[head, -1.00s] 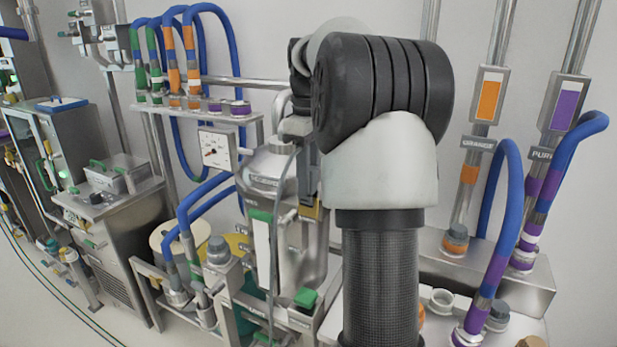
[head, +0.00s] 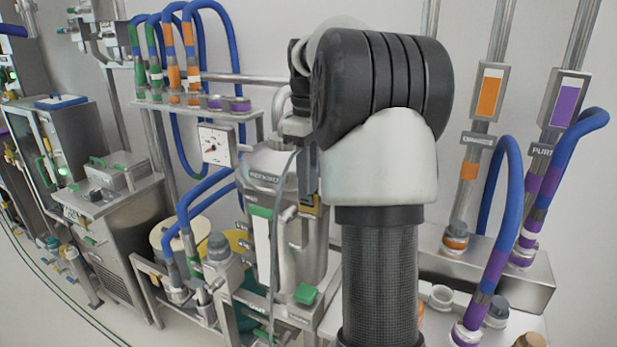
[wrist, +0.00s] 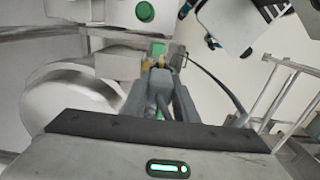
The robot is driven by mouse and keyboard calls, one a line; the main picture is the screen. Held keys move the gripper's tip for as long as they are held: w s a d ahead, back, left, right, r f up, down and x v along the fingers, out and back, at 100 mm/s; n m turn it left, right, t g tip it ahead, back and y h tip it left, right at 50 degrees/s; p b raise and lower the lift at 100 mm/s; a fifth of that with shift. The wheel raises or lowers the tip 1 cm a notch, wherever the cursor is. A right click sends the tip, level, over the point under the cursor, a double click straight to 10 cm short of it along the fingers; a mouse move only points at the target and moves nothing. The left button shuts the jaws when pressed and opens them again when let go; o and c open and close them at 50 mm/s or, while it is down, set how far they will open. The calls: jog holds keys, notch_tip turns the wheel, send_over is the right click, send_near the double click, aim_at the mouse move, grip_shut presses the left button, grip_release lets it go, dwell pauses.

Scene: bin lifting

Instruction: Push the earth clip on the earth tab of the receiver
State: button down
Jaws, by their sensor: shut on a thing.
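The receiver (head: 268,180) is a steel vessel with a name plate, just left of my arm in the head view. My gripper (head: 308,205) points down at its right side, partly hidden behind my own arm. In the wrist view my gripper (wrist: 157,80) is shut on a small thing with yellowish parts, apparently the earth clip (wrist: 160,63). A dark cable (wrist: 212,78) runs from beside it to the lower right. A green block (wrist: 158,48) lies just beyond the fingertips. I cannot make out the earth tab, or whether the clip touches it.
A steel manifold with purple-banded hoses (head: 492,285) stands at right. The floor (head: 40,300) at lower left is partly open.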

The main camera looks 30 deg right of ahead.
jog(key=shift+f, duration=0.15)
jog(key=c, duration=1.3)
grip_release()
jog(key=shift+c, duration=0.2)
notch_tip(320, 180, up, 18)
jog(key=p, duration=0.3)
jog(key=shift+f, duration=0.25)
